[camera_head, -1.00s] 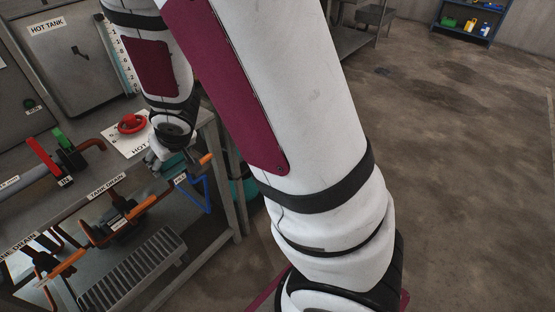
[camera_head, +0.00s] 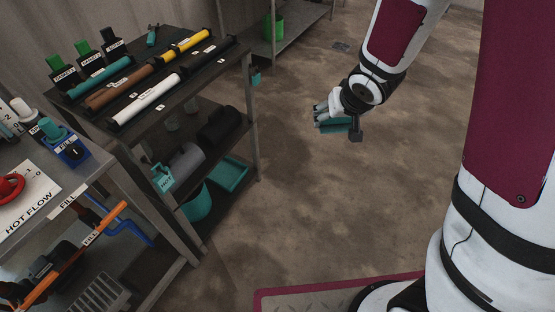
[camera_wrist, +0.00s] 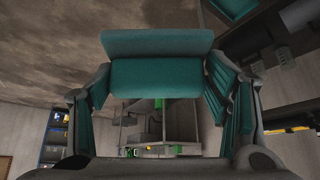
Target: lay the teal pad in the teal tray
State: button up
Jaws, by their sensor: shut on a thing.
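My gripper (camera_head: 328,118) is shut on the teal pad (camera_head: 336,126), out over open floor to the right of the rack. In the wrist view the pad (camera_wrist: 155,75) spans between the two teal-lined fingers of my gripper (camera_wrist: 157,88), and a crease or edge runs across it. The teal tray (camera_head: 230,174) lies on a lower shelf of the rack, to the left of my gripper and apart from it. It looks empty. A teal, tray-like corner also shows at the top right of the wrist view (camera_wrist: 236,8).
The dark rack (camera_head: 251,100) carries coloured tubes on top. The shelf above overhangs the tray. Floor (camera_head: 330,200) between my gripper and the rack is clear.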

aim_at(234, 178)
jog(key=i+j+z, duration=0.2)
jog(key=z, duration=0.15)
jog(key=i+j+z, duration=0.1)
jog(key=j+z, duration=0.2)
jog(key=j, duration=0.15)
jog(key=i+j+z, duration=0.1)
jog(key=j+z, duration=0.25)
jog(key=j, duration=0.3)
jog(key=i+j, duration=0.15)
jog(key=j, duration=0.15)
